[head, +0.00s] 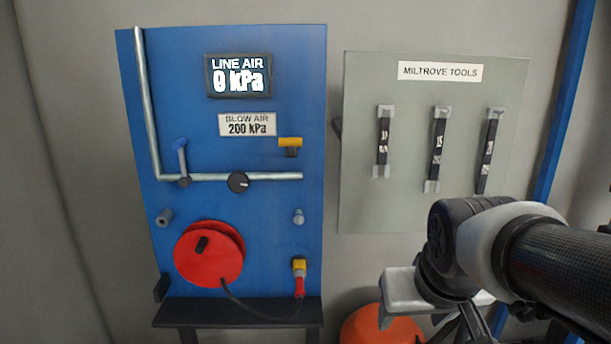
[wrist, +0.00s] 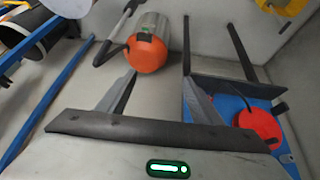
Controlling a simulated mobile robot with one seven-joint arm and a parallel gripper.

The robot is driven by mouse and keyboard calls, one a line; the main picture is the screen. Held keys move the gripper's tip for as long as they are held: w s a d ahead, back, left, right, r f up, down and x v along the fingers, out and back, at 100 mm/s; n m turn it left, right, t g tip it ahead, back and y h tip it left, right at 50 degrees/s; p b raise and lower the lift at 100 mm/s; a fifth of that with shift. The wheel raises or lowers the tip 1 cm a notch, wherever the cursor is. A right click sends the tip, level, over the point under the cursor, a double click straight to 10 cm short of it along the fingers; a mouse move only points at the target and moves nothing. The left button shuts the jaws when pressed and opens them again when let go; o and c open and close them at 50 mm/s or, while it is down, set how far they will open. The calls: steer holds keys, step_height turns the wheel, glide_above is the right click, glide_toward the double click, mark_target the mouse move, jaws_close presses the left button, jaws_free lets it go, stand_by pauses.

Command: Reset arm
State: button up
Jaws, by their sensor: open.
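My gripper (wrist: 158,88) shows in the wrist view with its two fingers spread apart and nothing between them. Beyond the fingers is an orange rounded object (wrist: 145,54). In the head view my arm reaches in from the right edge, bent at a dark joint, and the pale hand hangs at lower right, in front of the orange object (head: 372,328). The hand is to the right of the blue panel (head: 270,210) and below the tool board (head: 375,215). The fingertips are hard to make out in the head view.
The blue panel carries a "0 kPa" display (head: 238,76), a blue-handled lever (head: 181,158), a black knob (head: 238,182), a red reel (head: 208,253) and a yellow-and-red hose end (head: 299,278). A dark shelf (head: 238,312) juts below. Several black tools hang on the board.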

steer(key=s+a+r+p, duration=0.1)
steer(key=s+a+r, duration=0.2)
steer(key=s, duration=0.5)
step_height(320, 180, up, 17)
steer(key=p, duration=1.6)
steer(key=shift+w+d+f+y+p, duration=0.2)
steer(key=shift+w+d+y+p, duration=0.05)
steer(key=shift+w+y+p, duration=0.15)
